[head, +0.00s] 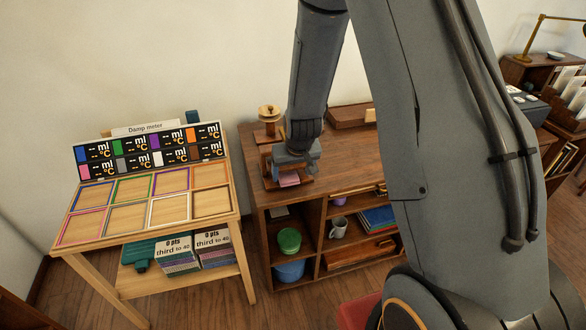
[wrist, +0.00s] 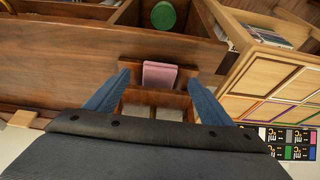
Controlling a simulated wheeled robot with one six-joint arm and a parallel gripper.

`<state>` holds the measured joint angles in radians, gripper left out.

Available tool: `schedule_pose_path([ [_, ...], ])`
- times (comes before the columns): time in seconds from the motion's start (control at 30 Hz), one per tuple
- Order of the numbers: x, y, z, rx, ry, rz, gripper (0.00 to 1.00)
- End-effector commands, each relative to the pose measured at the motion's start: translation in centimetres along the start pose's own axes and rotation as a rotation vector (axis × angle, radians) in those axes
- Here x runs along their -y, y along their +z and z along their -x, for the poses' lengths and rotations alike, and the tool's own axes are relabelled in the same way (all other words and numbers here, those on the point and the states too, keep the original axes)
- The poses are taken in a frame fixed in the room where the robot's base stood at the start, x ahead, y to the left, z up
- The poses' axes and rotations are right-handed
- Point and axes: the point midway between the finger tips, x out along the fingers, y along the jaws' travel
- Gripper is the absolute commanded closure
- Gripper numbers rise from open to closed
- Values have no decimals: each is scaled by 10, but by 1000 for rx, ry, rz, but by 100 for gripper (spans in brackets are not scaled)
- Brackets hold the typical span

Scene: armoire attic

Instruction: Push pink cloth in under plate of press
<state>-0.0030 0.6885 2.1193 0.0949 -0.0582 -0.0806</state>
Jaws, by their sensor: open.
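The wooden press (head: 269,136) stands on top of the brown cabinet, with a round knob above. The pink cloth (head: 289,179) shows at its front, just below my gripper (head: 292,165). In the wrist view, the folded pink cloth (wrist: 160,76) lies on a brown wooden part of the press, near the cabinet's front edge. My gripper (wrist: 160,80) is open, its two blue fingers spread wide to either side of the cloth, with nothing between them that I can see held. My gripper hides much of the press and its plate, so I cannot tell how far in the cloth lies.
The cabinet top (head: 345,148) is clear to the right of the press, up to a wooden box (head: 350,117). Shelves below hold a green pot (head: 289,240) and a grey mug (head: 339,227). A damp-meter stand with coloured frames (head: 150,200) is at left.

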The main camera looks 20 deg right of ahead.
Motion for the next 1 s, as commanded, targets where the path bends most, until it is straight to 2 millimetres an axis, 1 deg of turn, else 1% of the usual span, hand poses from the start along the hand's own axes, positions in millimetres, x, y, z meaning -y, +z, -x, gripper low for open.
schedule_pose_path([
  [0.03,0,0,-7,1,0,1,25],
  [0.2,0,0,-27,1,0,0,25],
  [0.4,0,0,-43,0,0,0,25],
  [0.57,0,0,-47,-1,0,-1,25],
  [0.8,0,0,-47,-1,0,0,25],
  [0.87,0,0,-47,-1,0,0,33],
  [1.0,0,0,-47,-1,0,0,57],
])
